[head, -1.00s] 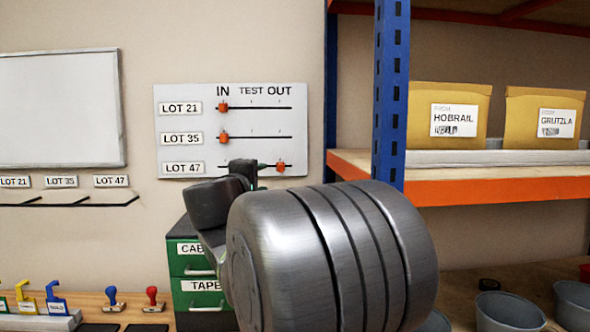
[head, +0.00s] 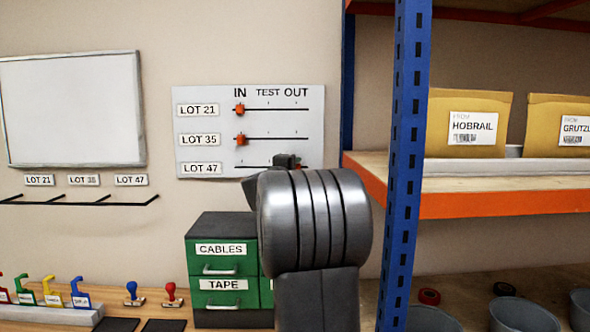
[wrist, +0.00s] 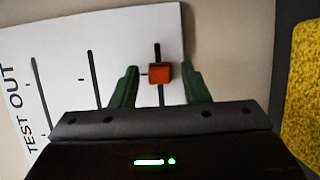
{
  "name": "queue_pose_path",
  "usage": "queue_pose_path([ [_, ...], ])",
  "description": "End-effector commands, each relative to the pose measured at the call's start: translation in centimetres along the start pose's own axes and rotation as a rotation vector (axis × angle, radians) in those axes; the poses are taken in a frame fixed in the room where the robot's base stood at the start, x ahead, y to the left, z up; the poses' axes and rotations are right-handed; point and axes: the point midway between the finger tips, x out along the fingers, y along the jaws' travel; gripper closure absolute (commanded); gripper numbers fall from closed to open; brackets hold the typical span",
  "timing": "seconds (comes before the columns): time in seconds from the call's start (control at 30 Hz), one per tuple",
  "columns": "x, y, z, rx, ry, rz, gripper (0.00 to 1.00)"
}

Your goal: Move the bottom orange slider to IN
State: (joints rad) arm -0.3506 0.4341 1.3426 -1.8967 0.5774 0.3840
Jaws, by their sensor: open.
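The white slider board (head: 265,122) hangs on the wall, marked IN at left, TEST in the middle and OUT at right. Its bottom track, LOT 47 (head: 255,167), has its orange slider toward the OUT end, mostly hidden behind my gripper (head: 287,160) in the head view. In the wrist view the bottom orange slider (wrist: 160,73) shows between the two green fingers of my gripper (wrist: 160,67), with gaps on both sides. My gripper is open. The upper sliders, LOT 21 (head: 240,109) and LOT 35 (head: 241,140), sit at IN.
A blue shelf post (head: 405,170) stands right of my arm, with a shelf (head: 480,205) holding yellow parcels. A green drawer cabinet (head: 222,262) stands below the board. A whiteboard (head: 70,110) and black rail (head: 80,200) are on the wall at left.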

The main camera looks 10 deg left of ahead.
Motion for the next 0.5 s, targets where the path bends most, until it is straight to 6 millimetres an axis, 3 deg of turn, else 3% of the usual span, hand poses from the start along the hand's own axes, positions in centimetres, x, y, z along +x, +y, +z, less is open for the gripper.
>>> queue_pose_path([
  [0.23,0.07,-0.02,0.0,0.0,0.0,0.0,0.58],
  [0.43,0.05,-0.01,0.0,0.0,0.0,0.0,0.95],
  [0.5,0.05,-0.01,0.0,0.0,0.0,0.0,1.0],
])
